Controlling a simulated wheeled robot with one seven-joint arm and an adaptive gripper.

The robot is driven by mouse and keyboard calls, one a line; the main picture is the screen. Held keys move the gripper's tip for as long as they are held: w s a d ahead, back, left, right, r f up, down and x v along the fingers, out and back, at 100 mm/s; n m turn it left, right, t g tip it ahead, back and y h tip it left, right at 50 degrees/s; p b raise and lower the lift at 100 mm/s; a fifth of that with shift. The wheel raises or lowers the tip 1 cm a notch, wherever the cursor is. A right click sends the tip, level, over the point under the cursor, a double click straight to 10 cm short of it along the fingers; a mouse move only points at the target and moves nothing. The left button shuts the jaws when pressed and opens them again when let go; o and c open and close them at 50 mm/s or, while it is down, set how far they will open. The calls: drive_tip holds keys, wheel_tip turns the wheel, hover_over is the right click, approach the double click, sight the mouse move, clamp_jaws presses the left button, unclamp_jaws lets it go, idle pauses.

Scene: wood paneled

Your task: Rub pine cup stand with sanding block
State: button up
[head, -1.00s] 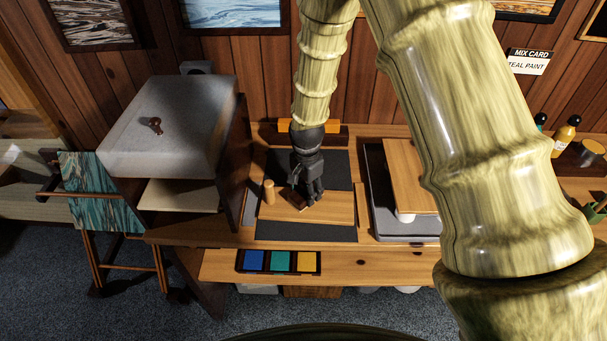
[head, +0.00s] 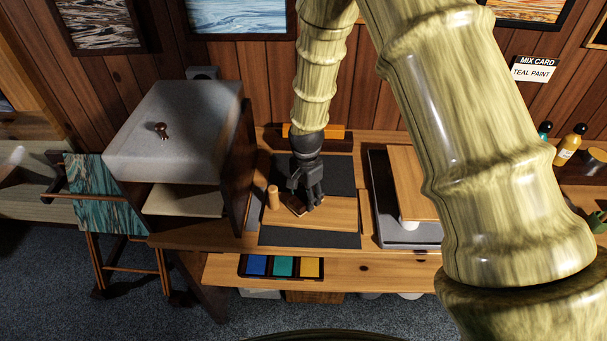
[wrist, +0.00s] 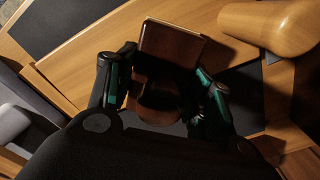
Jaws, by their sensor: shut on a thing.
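The pine cup stand (head: 338,214) is a light wooden board with an upright round peg (head: 273,198) near its left end. It lies on a dark mat on the bench. My gripper (head: 306,204) points down over the board, to the right of the peg. It is shut on the brown sanding block (head: 296,208), which is low at the board's surface; exact contact is hard to see. In the wrist view the block (wrist: 172,44) sits between the fingers, with the board (wrist: 90,58) beneath and the peg (wrist: 262,26) at upper right. The fingers hide part of the block.
A grey box-like unit (head: 178,125) on a shelf stands left of the mat (head: 310,239). A dark tray (head: 382,198) with a wooden board across it is on the right. A drawer of blue, teal and yellow squares (head: 283,267) is open in front.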

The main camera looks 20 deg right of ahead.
wheel_tip(320, 180, up, 4)
drive_tip(key=shift+s+r+p, duration=0.1)
drive_tip(key=shift+p, duration=0.6)
drive_tip(key=shift+w+r+p, duration=0.2)
drive_tip(key=shift+r+p, duration=0.55)
drive_tip(key=shift+r, duration=0.2)
drive_tip(key=shift+s+r+p, duration=0.15)
drive_tip(key=shift+r+p, duration=0.3)
drive_tip(key=shift+r, duration=0.35)
drive_tip(key=shift+a, duration=0.1)
drive_tip(key=shift+f, duration=0.1)
